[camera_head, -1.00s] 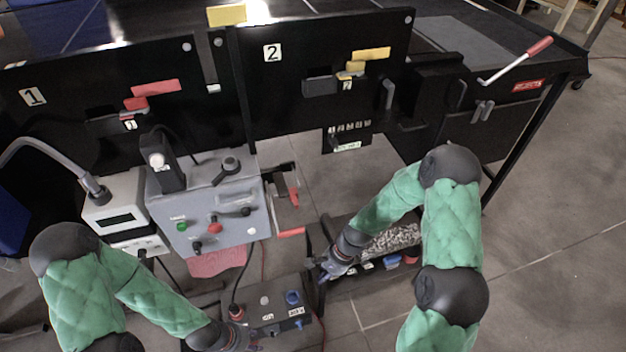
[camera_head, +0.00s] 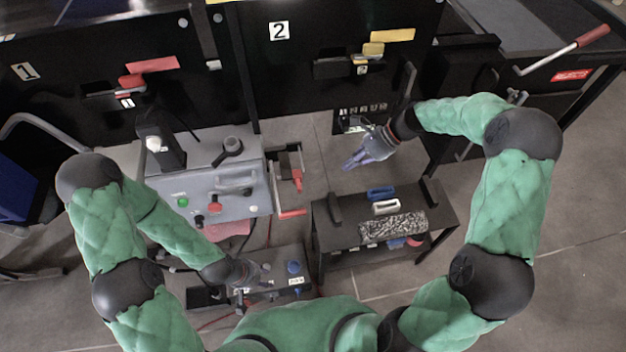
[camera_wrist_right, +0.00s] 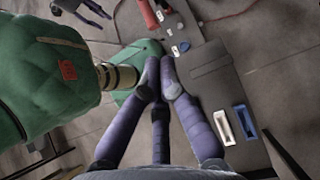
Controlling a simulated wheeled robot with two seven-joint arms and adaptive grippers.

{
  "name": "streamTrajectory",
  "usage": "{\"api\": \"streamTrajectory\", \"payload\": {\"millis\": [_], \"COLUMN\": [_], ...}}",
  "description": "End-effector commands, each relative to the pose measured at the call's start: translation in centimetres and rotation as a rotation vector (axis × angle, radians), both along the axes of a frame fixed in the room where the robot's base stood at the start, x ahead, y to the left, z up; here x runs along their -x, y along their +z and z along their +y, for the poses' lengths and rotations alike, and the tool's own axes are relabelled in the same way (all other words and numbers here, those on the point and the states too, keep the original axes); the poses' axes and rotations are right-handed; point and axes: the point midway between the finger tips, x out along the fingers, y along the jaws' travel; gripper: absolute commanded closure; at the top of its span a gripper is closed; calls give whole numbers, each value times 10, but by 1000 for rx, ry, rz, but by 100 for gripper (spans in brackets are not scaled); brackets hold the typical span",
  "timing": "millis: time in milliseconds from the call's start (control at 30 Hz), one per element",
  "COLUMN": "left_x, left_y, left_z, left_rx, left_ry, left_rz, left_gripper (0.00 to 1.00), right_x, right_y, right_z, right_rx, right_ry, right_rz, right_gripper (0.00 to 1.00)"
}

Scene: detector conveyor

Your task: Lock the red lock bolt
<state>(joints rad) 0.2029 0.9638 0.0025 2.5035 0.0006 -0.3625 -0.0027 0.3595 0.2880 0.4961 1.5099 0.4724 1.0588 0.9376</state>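A red bolt block (camera_head: 131,82) sits in a dark latch under a red label (camera_head: 152,65) on the black panel marked 1, at the upper left of the head view. My right gripper (camera_head: 353,163) is in front of the panel marked 2, well to the right of the red bolt and apart from it. In the right wrist view its fingers (camera_wrist_right: 160,82) converge with their tips together and nothing between them. My left gripper (camera_head: 240,283) is low, over the dark button box (camera_head: 270,283); its fingers are too small and dark to read.
A yellow bolt (camera_head: 373,49) is on panel 2. A grey control box (camera_head: 205,195) with buttons stands below panel 1, beside a red-handled fixture (camera_head: 297,180). A small black bench (camera_head: 335,238) holds blue (camera_head: 381,192) and white (camera_head: 386,207) trays. Floor shows around it.

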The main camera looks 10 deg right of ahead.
Motion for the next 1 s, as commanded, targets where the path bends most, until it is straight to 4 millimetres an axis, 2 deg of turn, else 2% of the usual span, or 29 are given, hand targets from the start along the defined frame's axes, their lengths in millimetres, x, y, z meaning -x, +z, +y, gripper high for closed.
{"api": "streamTrajectory", "payload": {"millis": [267, 767, 1000], "left_x": [0, 0, 0], "left_y": [-5, -32, -40], "left_z": [0, 0, 0], "left_rx": [0, 0, 0], "left_ry": [0, 0, 0], "left_rz": [0, 0, 0], "left_gripper": [60, 60, 60], "right_x": [0, 0, 0], "right_y": [-10, -74, -73], "right_z": [9, 72, 102], "right_rx": [0, 0, 1], "right_ry": [2, 4, 3], "right_rz": [1, 1, -1], "right_gripper": [100, 100, 100]}}
